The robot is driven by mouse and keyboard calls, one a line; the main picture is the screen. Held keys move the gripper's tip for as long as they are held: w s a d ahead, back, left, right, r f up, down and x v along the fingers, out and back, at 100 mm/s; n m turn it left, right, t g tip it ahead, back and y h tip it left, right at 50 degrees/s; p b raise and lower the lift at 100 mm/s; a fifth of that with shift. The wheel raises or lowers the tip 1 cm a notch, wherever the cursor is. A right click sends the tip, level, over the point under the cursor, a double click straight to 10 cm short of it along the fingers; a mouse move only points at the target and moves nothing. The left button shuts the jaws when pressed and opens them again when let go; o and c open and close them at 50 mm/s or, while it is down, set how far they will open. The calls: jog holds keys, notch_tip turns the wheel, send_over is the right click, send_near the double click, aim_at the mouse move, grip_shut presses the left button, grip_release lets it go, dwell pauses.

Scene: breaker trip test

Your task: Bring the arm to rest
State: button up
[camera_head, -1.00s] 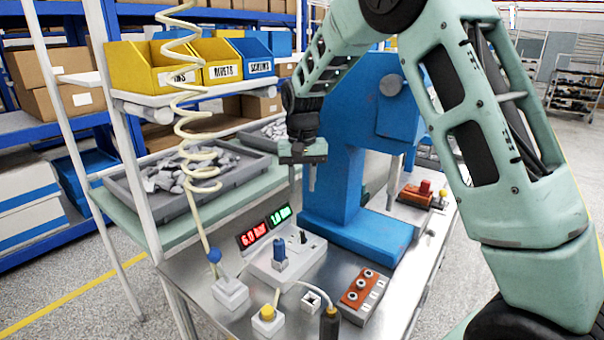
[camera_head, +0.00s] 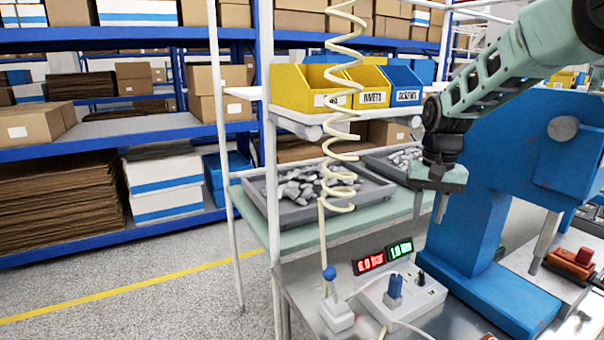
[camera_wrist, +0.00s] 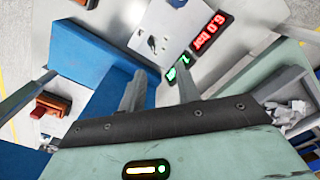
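My arm (camera_head: 500,75) reaches in from the upper right, with my gripper (camera_head: 441,208) pointing down beside the blue press (camera_head: 480,190), above the metal bench. In the wrist view my gripper (camera_wrist: 160,90) has its two fingers apart with nothing held between them. Below it lies the light grey panel box (camera_head: 415,297) with a blue knob and a small black switch. The red and green displays (camera_head: 382,257) stand behind the box and also show in the wrist view (camera_wrist: 208,40). The fingertips are clear of the box.
A grey tray of metal parts (camera_head: 285,222) lies left of my gripper. A coiled cream hose (camera_head: 340,130) hangs nearby, beside yellow and blue bins (camera_head: 300,90). A blue-knobbed box (camera_head: 337,315) sits at the bench's front. Open floor (camera_head: 150,285) lies left, before blue shelving.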

jog(key=s+a+n+y, duration=0.1)
jog(key=s+a+n, duration=0.5)
jog(key=s+a, duration=1.1)
jog(key=s+a+f+n, duration=0.1)
jog(key=s+f+n, duration=0.2)
jog(key=s, duration=1.3)
jog(key=n, duration=0.2)
jog(key=shift+s+a+n+h, duration=0.15)
jog(key=shift+a+n+h, duration=0.15)
jog(key=shift+a+n, duration=0.1)
jog(key=shift+f, duration=0.1)
